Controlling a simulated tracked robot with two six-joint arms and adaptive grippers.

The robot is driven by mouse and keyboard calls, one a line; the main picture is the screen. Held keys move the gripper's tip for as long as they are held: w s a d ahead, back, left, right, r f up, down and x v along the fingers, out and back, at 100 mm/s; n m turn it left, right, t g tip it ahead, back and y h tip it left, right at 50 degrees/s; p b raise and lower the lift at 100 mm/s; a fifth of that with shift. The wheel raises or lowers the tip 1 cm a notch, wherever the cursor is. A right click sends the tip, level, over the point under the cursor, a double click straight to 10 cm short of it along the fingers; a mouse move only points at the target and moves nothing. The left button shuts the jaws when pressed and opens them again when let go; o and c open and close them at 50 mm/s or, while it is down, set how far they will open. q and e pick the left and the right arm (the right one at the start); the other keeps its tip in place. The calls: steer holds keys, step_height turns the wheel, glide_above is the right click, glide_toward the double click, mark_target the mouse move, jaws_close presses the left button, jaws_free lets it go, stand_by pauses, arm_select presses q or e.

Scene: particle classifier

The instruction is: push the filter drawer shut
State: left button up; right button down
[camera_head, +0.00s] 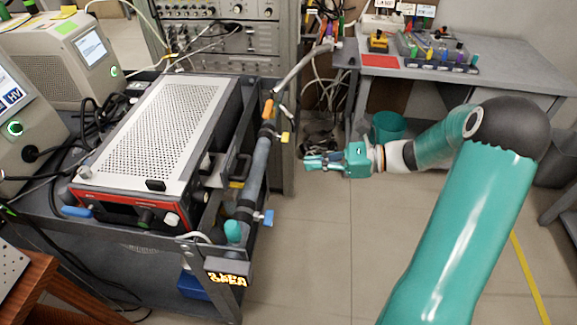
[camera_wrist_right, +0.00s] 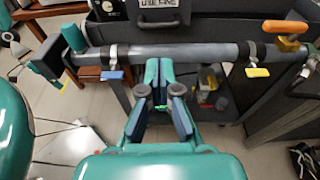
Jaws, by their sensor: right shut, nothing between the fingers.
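The perforated white-topped unit with a red-edged front (camera_head: 150,120) stands on the cart at left in the head view. A dark handle (camera_head: 243,165) on its right side may belong to the filter drawer; I cannot tell how far it stands out. In the right wrist view, a black labelled front (camera_wrist_right: 158,10) shows at the top edge, beyond the grey pipe, mostly cut off. My right gripper (camera_head: 308,163) is shut and empty, right of the pipe and apart from the handle. Its closed fingers (camera_wrist_right: 158,72) point at the pipe in the wrist view. My left gripper is out of view.
The grey pipe (camera_head: 259,165) with blue and yellow clamp tabs runs along the cart's right side, between my gripper and the unit. A teal bin (camera_head: 388,127) and a bench (camera_head: 450,75) stand behind. The floor (camera_head: 330,230) in the middle is clear.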

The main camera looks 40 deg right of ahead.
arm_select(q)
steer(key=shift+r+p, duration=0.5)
arm_select(e)
steer(key=x, duration=1.3)
steer(key=shift+a+f, duration=0.15)
steer(key=shift+a, duration=0.05)
